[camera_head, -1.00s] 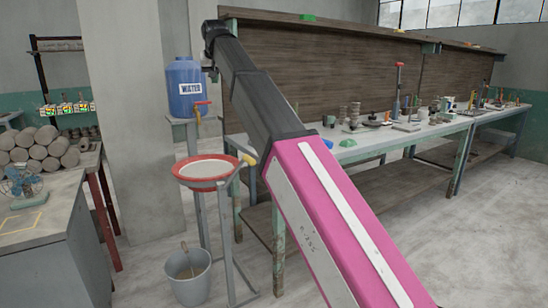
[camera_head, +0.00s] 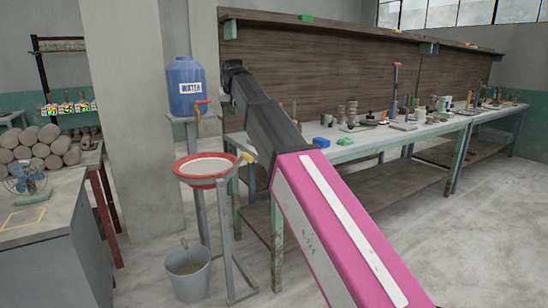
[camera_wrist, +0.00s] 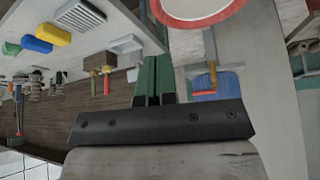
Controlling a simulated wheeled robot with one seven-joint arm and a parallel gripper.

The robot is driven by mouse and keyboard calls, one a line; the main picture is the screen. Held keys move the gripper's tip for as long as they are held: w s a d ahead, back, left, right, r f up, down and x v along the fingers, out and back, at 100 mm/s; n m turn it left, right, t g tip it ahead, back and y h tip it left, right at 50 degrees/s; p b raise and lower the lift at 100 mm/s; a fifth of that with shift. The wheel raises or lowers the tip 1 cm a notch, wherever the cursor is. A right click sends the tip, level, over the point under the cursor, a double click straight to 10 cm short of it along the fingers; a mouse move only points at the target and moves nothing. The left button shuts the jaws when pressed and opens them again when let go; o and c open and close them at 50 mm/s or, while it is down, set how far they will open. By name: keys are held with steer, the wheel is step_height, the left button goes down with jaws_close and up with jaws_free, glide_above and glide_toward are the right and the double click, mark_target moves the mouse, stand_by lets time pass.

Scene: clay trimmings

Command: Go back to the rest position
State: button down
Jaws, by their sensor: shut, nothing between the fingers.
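My gripper (camera_wrist: 155,62) shows in the wrist view as two green fingers lying together in front of a dark bracket, with nothing between them. In the head view my pink and black arm reaches up and away toward the workbench (camera_head: 355,150). The gripper itself cannot be made out there. The wrist view looks upside down, with the red-rimmed basin (camera_wrist: 195,12) at the top and the blue water container (camera_wrist: 203,85) right of the fingers.
The red-rimmed basin (camera_head: 207,168) on its stand and the blue water container (camera_head: 186,87) are just left of my arm. A bucket (camera_head: 187,272) stands on the floor below. Tools and small items crowd the workbench. The floor at right is clear.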

steer(key=s+d+f+g, duration=0.1)
steer(key=s+d+f, duration=0.1)
steer(key=d+f, duration=0.7)
steer(key=s+d+f+m+g+h, duration=0.15)
steer(key=d+f, duration=0.25)
steer(key=f, duration=0.9)
steer(key=s+d+f, duration=0.2)
steer(key=d+f, duration=0.5)
steer(key=f, duration=0.4)
steer(key=s+d+f+m+g, duration=0.1)
steer(key=s+d+f, duration=0.6)
steer(key=s+f, duration=0.2)
steer(key=s+d+f+g, duration=0.2)
steer(key=s+d+f, duration=0.6)
steer(key=f, duration=0.5)
steer(key=shift+s+m, duration=0.35)
steer(key=shift+s, duration=0.8)
